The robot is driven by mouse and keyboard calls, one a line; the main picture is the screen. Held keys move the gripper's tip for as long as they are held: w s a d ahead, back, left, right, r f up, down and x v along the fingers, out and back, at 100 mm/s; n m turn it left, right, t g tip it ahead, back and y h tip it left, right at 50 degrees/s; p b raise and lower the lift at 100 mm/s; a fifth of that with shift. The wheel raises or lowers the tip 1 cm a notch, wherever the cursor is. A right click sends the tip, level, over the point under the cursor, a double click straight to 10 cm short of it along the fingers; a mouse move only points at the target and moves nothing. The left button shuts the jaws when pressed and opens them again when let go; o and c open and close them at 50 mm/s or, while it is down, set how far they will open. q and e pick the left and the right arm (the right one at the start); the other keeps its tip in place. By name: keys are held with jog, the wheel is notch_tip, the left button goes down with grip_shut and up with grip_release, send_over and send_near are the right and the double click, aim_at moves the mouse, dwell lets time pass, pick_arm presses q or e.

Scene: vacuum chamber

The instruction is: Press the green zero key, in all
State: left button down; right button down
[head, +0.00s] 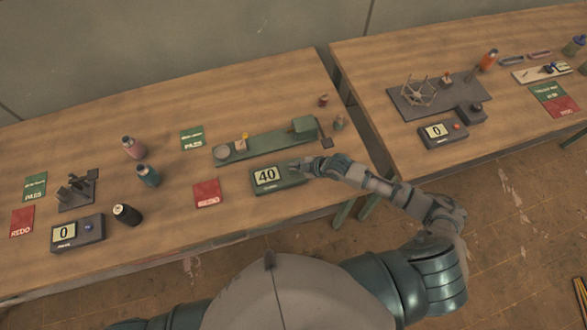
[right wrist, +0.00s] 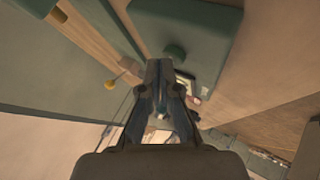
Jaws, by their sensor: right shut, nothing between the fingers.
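A grey-green display box (head: 279,179) on the near bench reads 40. My right gripper (head: 299,165) is shut and empty at the right end of this box, and it hides the key there in the head view. In the right wrist view a round green key (right wrist: 175,52) stands on a flat green surface (right wrist: 207,32). The shut fingertips (right wrist: 159,66) are just beside and below the key in that picture. I cannot tell whether they touch it. My left gripper is not in view.
A green bench device (head: 265,143) lies behind the box. A red REDO card (head: 207,193) and a green PASS card (head: 191,139) lie left.

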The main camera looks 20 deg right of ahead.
jog(key=shift+a+f, duration=0.1)
jog(key=shift+a, duration=0.15)
jog(key=shift+d+f, duration=0.15)
jog(key=shift+f, duration=0.15)
dwell(0.4)
jog(key=shift+r, duration=0.1)
jog(key=shift+a+r+p, duration=0.3)
jog(key=shift+r+p, duration=0.45)
notch_tip(320, 180, up, 5)
jog(key=p, duration=0.5)
jog(key=shift+r, duration=0.1)
